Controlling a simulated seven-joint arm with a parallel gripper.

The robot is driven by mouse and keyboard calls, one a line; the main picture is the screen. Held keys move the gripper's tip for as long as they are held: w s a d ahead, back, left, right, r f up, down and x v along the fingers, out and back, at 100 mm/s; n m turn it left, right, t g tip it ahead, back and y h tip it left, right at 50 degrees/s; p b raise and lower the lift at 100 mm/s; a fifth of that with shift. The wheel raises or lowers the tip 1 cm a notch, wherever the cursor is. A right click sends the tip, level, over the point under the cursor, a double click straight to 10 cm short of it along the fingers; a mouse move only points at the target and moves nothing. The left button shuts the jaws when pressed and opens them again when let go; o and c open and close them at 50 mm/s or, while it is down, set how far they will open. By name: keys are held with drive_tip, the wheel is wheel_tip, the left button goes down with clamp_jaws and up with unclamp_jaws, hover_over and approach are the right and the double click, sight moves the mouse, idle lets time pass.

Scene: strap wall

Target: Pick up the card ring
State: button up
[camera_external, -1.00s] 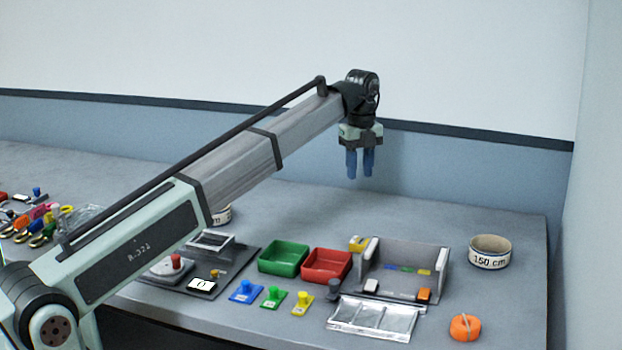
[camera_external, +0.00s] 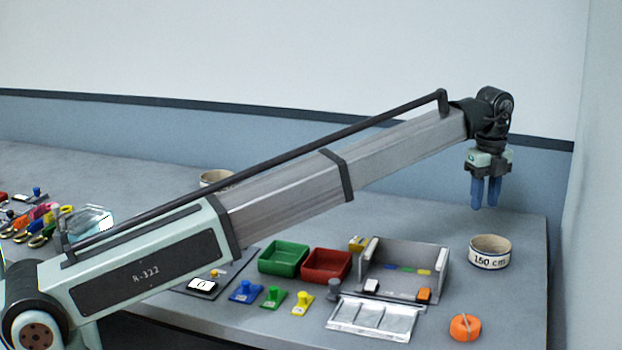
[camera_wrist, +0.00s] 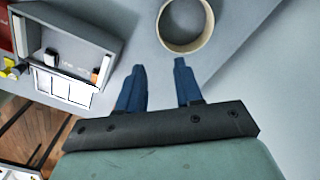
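The card ring (camera_external: 489,261) is a cream band marked "150 cm", lying flat on the grey table at the right. In the wrist view its rim (camera_wrist: 209,28) shows at the top, just beyond my fingertips. A second, similar ring (camera_external: 215,178) is at the back left, partly hidden by my arm. My gripper (camera_external: 484,206) points down above the table near the "150 cm" ring, apart from it. Its two blue fingers (camera_wrist: 160,66) are apart with nothing between them.
A grey open-fronted box (camera_external: 413,258) stands left of the ring, with a clear-lidded tray (camera_external: 372,319) in front. An orange coil (camera_external: 465,327) lies near the front right. Red (camera_external: 327,266) and green (camera_external: 283,258) bins stand further left. The table's right edge is close to the ring.

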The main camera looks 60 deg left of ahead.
sight(478, 252)
wheel_tip(478, 252, down, 14)
drive_tip(key=shift+w+r+n, duration=0.1)
drive_tip(key=shift+n, duration=1)
drive_tip(key=shift+c, duration=0.3)
clamp_jaws()
